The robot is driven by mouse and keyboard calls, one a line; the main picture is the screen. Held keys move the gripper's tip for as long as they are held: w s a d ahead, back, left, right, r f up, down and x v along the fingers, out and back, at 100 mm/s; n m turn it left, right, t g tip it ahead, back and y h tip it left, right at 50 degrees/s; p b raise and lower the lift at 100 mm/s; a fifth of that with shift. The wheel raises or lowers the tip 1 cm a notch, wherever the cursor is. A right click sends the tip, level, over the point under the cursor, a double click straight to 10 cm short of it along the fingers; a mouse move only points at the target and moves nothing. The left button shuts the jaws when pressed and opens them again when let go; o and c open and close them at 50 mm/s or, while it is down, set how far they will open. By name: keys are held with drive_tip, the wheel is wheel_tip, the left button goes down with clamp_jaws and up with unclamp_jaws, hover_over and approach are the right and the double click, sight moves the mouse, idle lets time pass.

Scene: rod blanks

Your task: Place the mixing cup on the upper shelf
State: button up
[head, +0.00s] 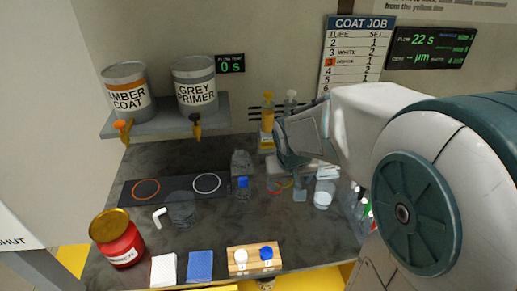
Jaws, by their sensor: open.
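A clear cup (181,208) with a white handle stands on the dark counter at the left, in front of the burner rings; it looks like the mixing cup, though no label shows. A grey wall shelf (165,128) above the counter bears two paint cans; I cannot tell if it is the upper shelf. My gripper (287,160) is at the back centre, above the counter and well to the right of the cup. It is open, with its fingertips partly hidden; I see nothing held.
The amber coat can (125,92) and grey primer can (194,84) have taps overhanging the shelf. A red jar (117,238), white cloth (163,270), blue cloth (200,266) and wooden block (254,260) line the front. Clear containers (324,192) crowd beneath my arm.

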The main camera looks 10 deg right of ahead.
drive_tip(key=shift+t+y, duration=0.3)
drive_tip(key=shift+y, duration=0.3)
drive_tip(key=w+f+b, duration=0.1)
drive_tip(key=w+f, duration=0.2)
drive_tip(key=f, duration=0.1)
drive_tip(key=w+f+b, duration=0.1)
drive_tip(key=w+f, duration=0.3)
drive_tip(key=w+f+b, duration=0.1)
drive_tip(key=w+f, duration=0.2)
drive_tip(key=f, duration=0.1)
drive_tip(key=shift+w+a+f, duration=0.25)
drive_tip(key=shift+a+f, duration=0.1)
drive_tip(key=shift+a, duration=0.05)
drive_tip(key=shift+w+r+b+x, duration=0.1)
drive_tip(key=shift+w+b+x, duration=0.1)
drive_tip(key=shift+x, duration=0.75)
drive_tip(key=shift+w+r+b+x, duration=0.1)
drive_tip(key=shift+w+x, duration=0.05)
drive_tip(key=shift+x, duration=0.75)
drive_tip(key=shift+w+r+b+x, duration=0.1)
drive_tip(key=shift+w+b+x, duration=0.1)
drive_tip(key=shift+x, duration=0.75)
drive_tip(key=shift+d, duration=0.2)
drive_tip(key=c, duration=1.1)
